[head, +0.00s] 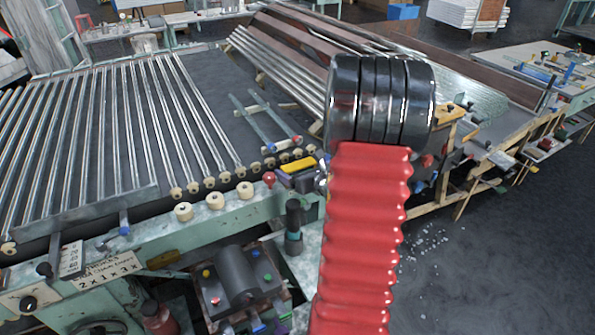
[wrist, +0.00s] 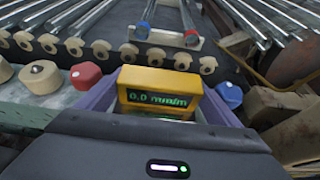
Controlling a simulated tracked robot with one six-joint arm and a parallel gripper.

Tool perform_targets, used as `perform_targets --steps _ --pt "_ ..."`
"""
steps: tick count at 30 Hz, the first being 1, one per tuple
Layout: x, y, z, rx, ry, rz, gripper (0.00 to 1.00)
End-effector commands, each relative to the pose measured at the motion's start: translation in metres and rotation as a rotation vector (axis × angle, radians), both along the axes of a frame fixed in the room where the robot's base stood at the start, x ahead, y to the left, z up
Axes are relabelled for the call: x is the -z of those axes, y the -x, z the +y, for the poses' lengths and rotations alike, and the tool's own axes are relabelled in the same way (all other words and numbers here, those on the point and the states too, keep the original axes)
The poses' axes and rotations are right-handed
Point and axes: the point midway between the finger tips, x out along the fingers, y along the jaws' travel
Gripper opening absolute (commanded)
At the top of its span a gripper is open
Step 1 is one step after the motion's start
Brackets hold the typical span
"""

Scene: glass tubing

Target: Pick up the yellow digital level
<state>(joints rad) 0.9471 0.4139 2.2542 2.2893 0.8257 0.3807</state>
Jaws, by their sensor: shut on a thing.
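The yellow digital level (wrist: 158,82) is in the middle of the wrist view, its green display facing me and reading about 0.0 mm/m. My gripper (wrist: 160,100) has a purple finger on each side of it and is shut on it. The level's lower part is hidden by the dark gripper body. In the head view the level (head: 297,165) is a small yellow block by the bench edge, left of my red and black arm. Whether it touches the surface below cannot be told.
A red knob (wrist: 86,76) and a cream roller (wrist: 41,77) stand left of the level, and a blue knob (wrist: 230,95) right of it. A row of cream rollers (wrist: 128,54) lies behind. Glass tubes (head: 140,120) cover the bench at left.

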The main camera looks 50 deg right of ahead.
Motion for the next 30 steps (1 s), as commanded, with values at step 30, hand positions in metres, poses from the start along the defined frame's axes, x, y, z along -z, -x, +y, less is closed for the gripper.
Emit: perform_targets --steps 30 --pt "-0.060 -0.001 -0.001 -0.001 0.007 -0.004 0.49"
